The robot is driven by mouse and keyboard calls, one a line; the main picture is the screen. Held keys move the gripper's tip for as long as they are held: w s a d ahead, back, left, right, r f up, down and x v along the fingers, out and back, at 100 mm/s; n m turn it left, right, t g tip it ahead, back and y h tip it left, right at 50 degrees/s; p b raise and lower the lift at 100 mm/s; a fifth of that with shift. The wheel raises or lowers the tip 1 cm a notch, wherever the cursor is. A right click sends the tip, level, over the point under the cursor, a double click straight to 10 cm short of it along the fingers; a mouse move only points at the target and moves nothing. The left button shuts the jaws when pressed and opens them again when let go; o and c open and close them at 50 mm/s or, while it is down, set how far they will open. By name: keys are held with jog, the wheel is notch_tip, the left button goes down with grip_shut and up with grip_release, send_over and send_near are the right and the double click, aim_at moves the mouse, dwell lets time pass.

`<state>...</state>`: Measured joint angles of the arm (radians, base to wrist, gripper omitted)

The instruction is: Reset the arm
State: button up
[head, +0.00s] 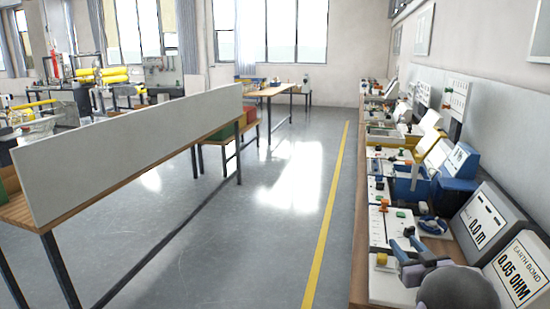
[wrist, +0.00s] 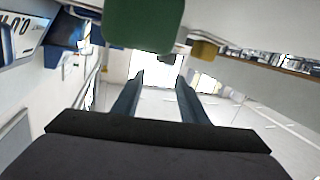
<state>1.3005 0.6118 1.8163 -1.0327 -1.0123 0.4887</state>
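My gripper (wrist: 161,82) shows in the wrist view with its two blue-grey fingers apart and nothing between them. Its dark body fills the bottom of that view. A green block (wrist: 143,25) appears large and close above the fingers in that view, and a smaller yellow block (wrist: 204,50) is up and right of them. I cannot tell whether either touches the gripper. In the head view a dark rounded part at the bottom right, with blue pieces beside it, looks like my arm over the near end of the right-hand bench (head: 359,220).
The bench carries several panels, a blue device (head: 412,184), a meter reading 0.0 m (head: 484,222) and an earth bond meter reading 0.05 OHM (head: 520,272). A yellow floor line (head: 330,215) runs beside it. A long white panel (head: 130,150) stands on the left table. The floor between is clear.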

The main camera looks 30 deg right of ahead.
jog(key=w+a, duration=0.2)
jog(key=w+a+f+g, duration=0.1)
jog(key=w+a, duration=0.1)
jog(key=w+a+g, duration=0.1)
jog(key=w+a, duration=0.2)
jog(key=shift+f, duration=0.25)
jog(key=w+a+f+g+y, duration=0.1)
jog(key=w+a+f+g, duration=0.2)
jog(key=a, duration=0.6)
jog(key=s+a+f+n+g+y, duration=0.1)
jog(key=s+a+f+g+y, duration=0.15)
jog(key=a, duration=0.55)
jog(key=s+a+f+g+y, duration=0.1)
jog(key=s+a+f, duration=0.25)
jog(key=a, duration=0.55)
jog(key=s+a+f+n+g+y, duration=0.1)
jog(key=s+a+f+g, duration=0.15)
jog(key=a, duration=0.55)
jog(key=s+a+n+g+y, duration=0.2)
jog(key=s+a+g, duration=0.1)
jog(key=s+a, duration=0.85)
notch_tip(320, 180, up, 12)
jog(key=s+p, duration=0.1)
jog(key=p, duration=1.2)
jog(key=shift+s+f+g, duration=0.25)
jog(key=shift+g, duration=0.15)
